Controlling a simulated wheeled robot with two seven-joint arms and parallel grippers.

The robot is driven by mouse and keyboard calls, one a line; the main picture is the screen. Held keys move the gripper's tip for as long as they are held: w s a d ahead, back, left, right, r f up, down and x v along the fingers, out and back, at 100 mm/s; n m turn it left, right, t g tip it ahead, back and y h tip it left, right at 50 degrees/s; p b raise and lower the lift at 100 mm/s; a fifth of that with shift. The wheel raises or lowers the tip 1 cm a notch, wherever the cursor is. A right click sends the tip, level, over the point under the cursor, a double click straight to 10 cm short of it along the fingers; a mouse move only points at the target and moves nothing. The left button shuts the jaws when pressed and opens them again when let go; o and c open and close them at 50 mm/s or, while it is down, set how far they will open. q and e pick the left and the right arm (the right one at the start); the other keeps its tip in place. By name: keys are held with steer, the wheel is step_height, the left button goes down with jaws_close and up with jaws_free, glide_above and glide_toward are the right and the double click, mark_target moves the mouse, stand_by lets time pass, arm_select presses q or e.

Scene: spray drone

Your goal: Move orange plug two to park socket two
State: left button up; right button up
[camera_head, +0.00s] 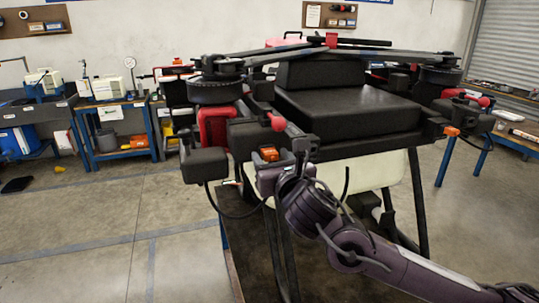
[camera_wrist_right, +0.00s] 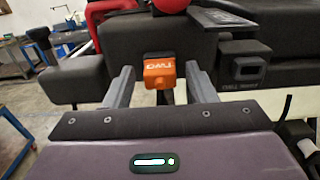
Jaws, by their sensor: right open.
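Orange plug two (camera_wrist_right: 159,70), a small orange block lettered TWO upside down, sits at the front of the dark drone body in the right wrist view. It also shows in the head view (camera_head: 268,154). My right gripper (camera_wrist_right: 158,82) is open, with one finger on each side of the plug and visible gaps to both. A dark box with a recessed opening, probably the park socket (camera_wrist_right: 250,68), is right of the plug, with small lettering below it that is hard to read. My left gripper is not in view.
The drone's black body (camera_head: 345,112) and rotor arms (camera_head: 320,52) spread above and behind my right arm. Another orange plug (camera_head: 451,131) is on the drone's right side. A red knob (camera_head: 277,122) stands just above plug two. Blue benches (camera_head: 112,130) line the back left; open floor lies at left.

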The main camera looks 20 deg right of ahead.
steer(key=shift+c, duration=0.3)
jaws_close()
steer(key=shift+s, duration=0.15)
steer(key=shift+s+b, duration=0.15)
steer(key=shift+b, duration=0.15)
steer(key=shift+s+d+b, duration=0.1)
steer(key=shift+s+b, duration=0.95)
steer(key=shift+s, duration=1.65)
